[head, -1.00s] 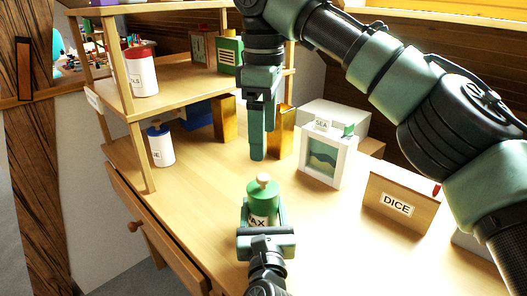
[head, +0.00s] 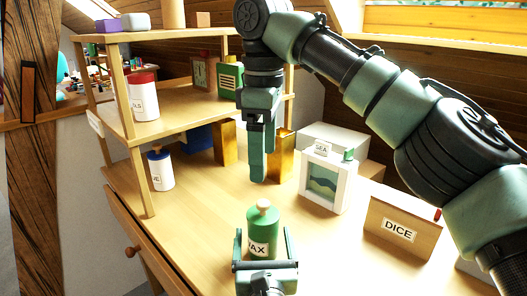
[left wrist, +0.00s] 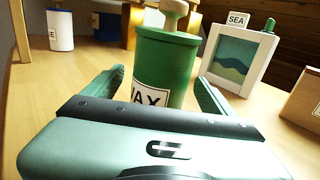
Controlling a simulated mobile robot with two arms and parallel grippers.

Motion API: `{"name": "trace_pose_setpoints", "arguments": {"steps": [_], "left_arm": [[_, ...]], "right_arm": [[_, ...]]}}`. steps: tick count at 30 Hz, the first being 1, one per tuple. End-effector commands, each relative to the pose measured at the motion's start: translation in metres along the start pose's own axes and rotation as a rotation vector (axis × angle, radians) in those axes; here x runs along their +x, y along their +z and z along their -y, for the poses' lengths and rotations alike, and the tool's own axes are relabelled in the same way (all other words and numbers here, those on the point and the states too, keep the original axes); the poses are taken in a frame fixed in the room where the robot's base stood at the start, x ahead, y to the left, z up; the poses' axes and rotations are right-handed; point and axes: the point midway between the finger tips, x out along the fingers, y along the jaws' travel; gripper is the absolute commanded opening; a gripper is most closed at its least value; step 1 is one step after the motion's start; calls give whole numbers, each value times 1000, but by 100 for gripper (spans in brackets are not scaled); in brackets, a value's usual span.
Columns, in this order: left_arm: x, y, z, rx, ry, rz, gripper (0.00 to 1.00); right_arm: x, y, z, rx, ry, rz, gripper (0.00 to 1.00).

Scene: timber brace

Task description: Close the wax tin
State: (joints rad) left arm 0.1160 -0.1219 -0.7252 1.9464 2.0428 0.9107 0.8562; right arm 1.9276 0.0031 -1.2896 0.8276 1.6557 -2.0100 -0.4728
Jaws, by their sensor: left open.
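The wax tin (head: 263,230) is a green cylinder with a cream knob and a WAX label. It stands upright on the wooden desk and shows large in the left wrist view (left wrist: 166,62). A green lid (left wrist: 168,36) sits on top; I cannot tell whether it is fully seated. My left gripper (head: 264,242) is open, one finger each side of the tin's lower part, with gaps visible in the left wrist view. My right gripper (head: 258,180) points down above and behind the tin, apart from the knob. Its fingers overlap in view, so its opening is unclear.
A wooden shelf (head: 170,98) stands at back left with a red-lidded jar (head: 144,103); a blue-lidded jar (head: 160,171) is below. Bare desk lies left of the tin.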

Motion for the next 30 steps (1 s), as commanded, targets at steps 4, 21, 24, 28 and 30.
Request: {"name": "trace_pose_setpoints", "arguments": {"steps": [4, 21, 24, 28, 30], "left_arm": [[-28, -1, 0, -2, -1, -5, 86], [-63, 0, 0, 0, 0, -1, 86], [-62, 3, 0, 0, 0, -1, 86], [-62, 29, 0, -1, 0, 0, 86], [-62, 52, 0, -1, 0, 0, 86]], "right_arm": [[-1, 0, 0, 0, 0, 0, 89], [-1, 0, 0, 0, 0, 0, 89], [-4, 0, 0, 0, 0, 0, 89], [-30, 0, 0, 0, 1, -1, 89], [-53, 0, 0, 0, 1, -1, 89]]}}
